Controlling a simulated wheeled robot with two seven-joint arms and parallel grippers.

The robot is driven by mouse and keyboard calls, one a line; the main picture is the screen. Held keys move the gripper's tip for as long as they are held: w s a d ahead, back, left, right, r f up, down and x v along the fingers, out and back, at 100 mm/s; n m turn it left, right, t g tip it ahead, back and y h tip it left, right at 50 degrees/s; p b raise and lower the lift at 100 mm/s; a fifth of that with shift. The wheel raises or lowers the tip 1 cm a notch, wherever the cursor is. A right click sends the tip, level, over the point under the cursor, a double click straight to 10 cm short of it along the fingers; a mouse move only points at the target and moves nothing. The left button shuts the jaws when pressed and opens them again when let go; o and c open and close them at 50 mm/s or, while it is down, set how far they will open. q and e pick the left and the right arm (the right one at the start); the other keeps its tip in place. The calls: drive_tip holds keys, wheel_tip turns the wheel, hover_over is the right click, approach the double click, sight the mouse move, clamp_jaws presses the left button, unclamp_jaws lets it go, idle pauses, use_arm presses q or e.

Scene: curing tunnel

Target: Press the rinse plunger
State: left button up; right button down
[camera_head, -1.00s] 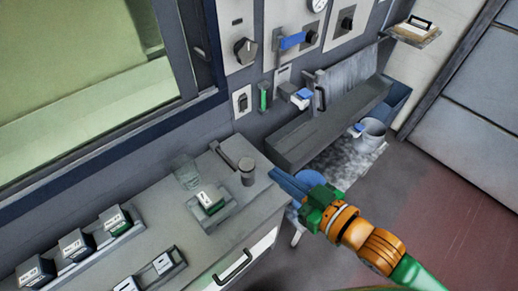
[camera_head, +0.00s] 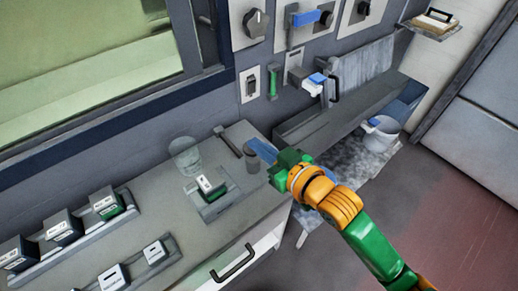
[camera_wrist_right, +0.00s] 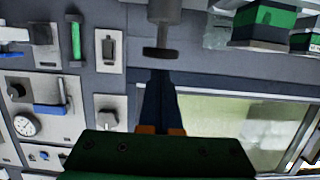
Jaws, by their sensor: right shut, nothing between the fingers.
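A grey upright cylinder with a flat round top, apparently the rinse plunger (camera_head: 253,162), stands near the bench's far right corner in the head view. In the right wrist view, which is upside down, the plunger (camera_wrist_right: 161,53) shows a stem with a wide dark disc. My right gripper (camera_head: 262,150) has its blue fingers shut and empty, beside and partly over the plunger's top in the head view. In the wrist view the fingertips (camera_wrist_right: 158,84) lie just off the disc; I cannot tell whether they touch. My left gripper is not in view.
A clear beaker (camera_head: 185,154) and a small tray (camera_head: 216,207) with a white-and-green block stand left of the plunger. Several blocks sit in racks farther left. A trough (camera_head: 312,128) with a tap lies to the right. Wall switches and knobs are behind.

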drive_tip(key=shift+f, duration=0.35)
drive_tip(key=shift+f+b, duration=0.65)
drive_tip(key=shift+f, duration=0.85)
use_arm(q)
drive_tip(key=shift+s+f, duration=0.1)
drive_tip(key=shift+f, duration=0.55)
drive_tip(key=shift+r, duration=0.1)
use_arm(e)
drive_tip(key=shift+r, duration=0.1)
wheel_tip(320, 180, up, 5)
drive_tip(key=p, duration=0.6)
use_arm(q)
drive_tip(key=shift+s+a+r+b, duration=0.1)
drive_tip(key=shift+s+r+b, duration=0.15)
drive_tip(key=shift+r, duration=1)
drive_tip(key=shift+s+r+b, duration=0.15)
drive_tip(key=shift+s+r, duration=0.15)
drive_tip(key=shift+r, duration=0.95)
use_arm(e)
drive_tip(key=f+v, duration=0.1)
drive_tip(key=v, duration=0.9)
